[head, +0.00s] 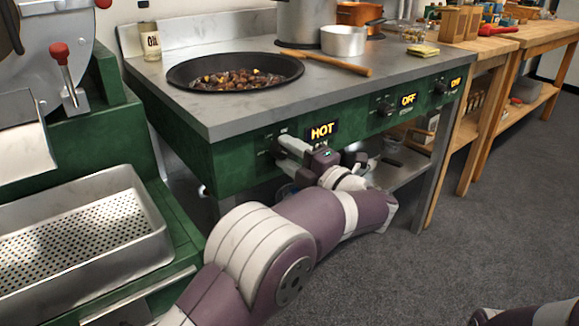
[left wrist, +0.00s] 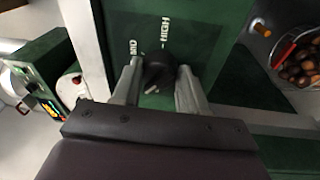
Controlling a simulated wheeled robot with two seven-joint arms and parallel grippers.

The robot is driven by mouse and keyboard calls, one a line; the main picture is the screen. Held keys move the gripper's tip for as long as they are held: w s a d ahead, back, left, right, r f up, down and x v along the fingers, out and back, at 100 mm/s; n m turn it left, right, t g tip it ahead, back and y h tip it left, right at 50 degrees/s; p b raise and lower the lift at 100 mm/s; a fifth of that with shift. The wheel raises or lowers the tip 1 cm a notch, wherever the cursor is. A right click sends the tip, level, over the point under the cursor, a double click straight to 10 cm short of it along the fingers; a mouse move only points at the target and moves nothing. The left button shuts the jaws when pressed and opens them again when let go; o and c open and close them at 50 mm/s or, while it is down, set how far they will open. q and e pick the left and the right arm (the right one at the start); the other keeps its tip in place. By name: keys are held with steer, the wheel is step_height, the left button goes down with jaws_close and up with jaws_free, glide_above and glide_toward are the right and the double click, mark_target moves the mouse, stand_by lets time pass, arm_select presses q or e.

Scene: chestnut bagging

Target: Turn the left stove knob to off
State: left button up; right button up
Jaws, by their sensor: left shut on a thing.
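My right gripper is out of view.
A dark pan of chestnuts (head: 236,72) rests on the stove top above the left knob. A wooden spoon (head: 325,63) and pots stand behind. Other knobs (head: 386,106) with OFF displays sit farther right. A perforated steel tray (head: 75,240) is at left.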

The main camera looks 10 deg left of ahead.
arm_select(q)
steer(key=n+b, duration=0.2)
steer(key=n, duration=0.1)
steer(key=n+b, duration=0.1)
steer(key=b, duration=0.1)
steer(key=shift+f+n+g, duration=0.25)
steer(key=shift+n+g, duration=0.05)
steer(key=shift+n, duration=0.1)
steer(key=shift+r+n+h+b, duration=0.25)
steer(key=shift+n+h+b, duration=0.05)
steer(key=shift+n+b, duration=1.2)
steer(key=o, duration=1.1)
steer(key=shift+c, duration=0.2)
steer(key=shift+r, duration=0.1)
steer(key=shift+d, duration=0.1)
